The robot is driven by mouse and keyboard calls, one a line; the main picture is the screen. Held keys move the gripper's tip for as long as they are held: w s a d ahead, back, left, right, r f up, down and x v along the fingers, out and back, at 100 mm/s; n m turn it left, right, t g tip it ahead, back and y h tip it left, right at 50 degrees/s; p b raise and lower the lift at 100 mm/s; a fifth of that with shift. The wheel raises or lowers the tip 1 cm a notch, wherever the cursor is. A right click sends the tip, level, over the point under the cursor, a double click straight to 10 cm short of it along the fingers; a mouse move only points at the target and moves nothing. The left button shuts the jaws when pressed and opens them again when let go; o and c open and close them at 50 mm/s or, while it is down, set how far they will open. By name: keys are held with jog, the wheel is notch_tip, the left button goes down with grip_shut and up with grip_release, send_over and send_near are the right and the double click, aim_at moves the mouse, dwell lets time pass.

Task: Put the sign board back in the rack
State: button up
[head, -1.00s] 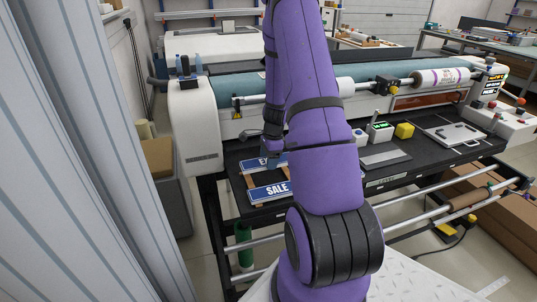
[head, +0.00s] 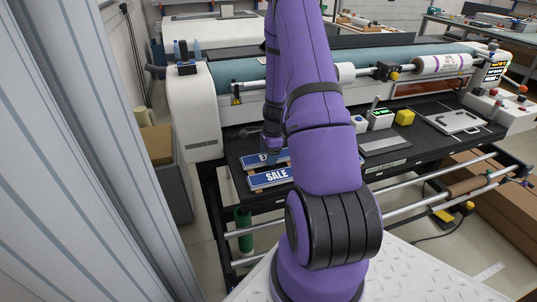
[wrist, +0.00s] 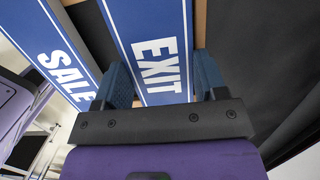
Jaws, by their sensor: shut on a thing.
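The blue EXIT sign board (wrist: 155,60) with white letters lies between the two blue fingers of my gripper (wrist: 160,82) in the wrist view. The fingers are shut on its long edges. In the head view, the EXIT board's left part (head: 262,159) shows, and my arm hides the rest. My gripper (head: 273,150) is partly hidden there. A blue SALE sign board (head: 270,178) lies in front of it, and it is on the left in the wrist view (wrist: 55,50). Tan wooden strips, possibly the rack (wrist: 201,22), show beneath the EXIT board; contact is unclear.
The boards are at the left end of a black worktable (head: 400,160). A large printer (head: 195,110) stands behind. A grey corrugated wall (head: 70,150) is at the left.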

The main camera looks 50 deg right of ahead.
jog(key=o, duration=1.1)
notch_tip(320, 180, up, 11)
jog(key=d, duration=0.1)
jog(key=shift+s+d+f, duration=0.15)
jog(key=shift+s+d, duration=0.05)
jog(key=shift+s, duration=0.25)
